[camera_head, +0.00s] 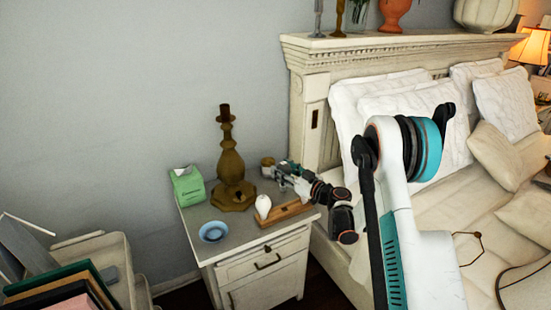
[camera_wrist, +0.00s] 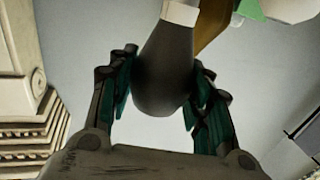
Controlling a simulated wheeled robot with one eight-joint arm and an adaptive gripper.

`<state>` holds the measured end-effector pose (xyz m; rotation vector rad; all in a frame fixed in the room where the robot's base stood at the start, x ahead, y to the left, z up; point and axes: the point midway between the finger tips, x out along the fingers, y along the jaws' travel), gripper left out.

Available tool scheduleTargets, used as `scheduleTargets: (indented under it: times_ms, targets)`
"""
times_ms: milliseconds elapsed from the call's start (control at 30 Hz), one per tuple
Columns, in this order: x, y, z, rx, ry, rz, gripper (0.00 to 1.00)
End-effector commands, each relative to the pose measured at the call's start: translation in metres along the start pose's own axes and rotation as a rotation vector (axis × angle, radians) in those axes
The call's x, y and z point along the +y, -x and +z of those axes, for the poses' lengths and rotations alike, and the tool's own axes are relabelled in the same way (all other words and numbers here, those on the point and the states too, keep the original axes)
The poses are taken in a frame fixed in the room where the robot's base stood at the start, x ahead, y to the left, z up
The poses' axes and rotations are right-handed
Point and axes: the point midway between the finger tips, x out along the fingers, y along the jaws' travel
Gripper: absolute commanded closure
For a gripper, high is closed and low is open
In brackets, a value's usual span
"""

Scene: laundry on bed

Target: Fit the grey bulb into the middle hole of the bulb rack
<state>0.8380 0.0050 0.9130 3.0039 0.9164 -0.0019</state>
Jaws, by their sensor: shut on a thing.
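The grey bulb (camera_wrist: 165,70) is dark with a pale base (camera_wrist: 180,12) and fills the middle of the wrist view. My gripper (camera_wrist: 160,88) is shut on its rounded body, one finger on each side, with the pale base pointing away from my palm. In the head view my gripper (camera_head: 279,173) is above the back of the nightstand, and the grey bulb is too small to make out there. The wooden bulb rack (camera_head: 289,213) lies near the nightstand's front right, below my gripper. A white bulb (camera_head: 263,204) stands at its left end. The middle hole is not clear.
The nightstand (camera_head: 240,233) also holds a tall brass candlestick (camera_head: 231,165), a green box (camera_head: 187,186), a blue bowl (camera_head: 213,231) and a small brown pot (camera_head: 267,163). The bed headboard (camera_head: 312,110) stands close on the right. Books (camera_head: 65,288) lie at lower left.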

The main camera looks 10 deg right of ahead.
Motion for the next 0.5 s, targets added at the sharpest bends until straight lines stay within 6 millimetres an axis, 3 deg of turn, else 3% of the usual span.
scheduleTargets:
  times_ms: [133, 500]
  targets:
    - [0.0045, 0.0026, 0.0140, 0.000, 0.000, 0.013, 0.76]
    - [0.0047, 0.0030, 0.0147, 0.000, 0.000, 0.014, 0.76]
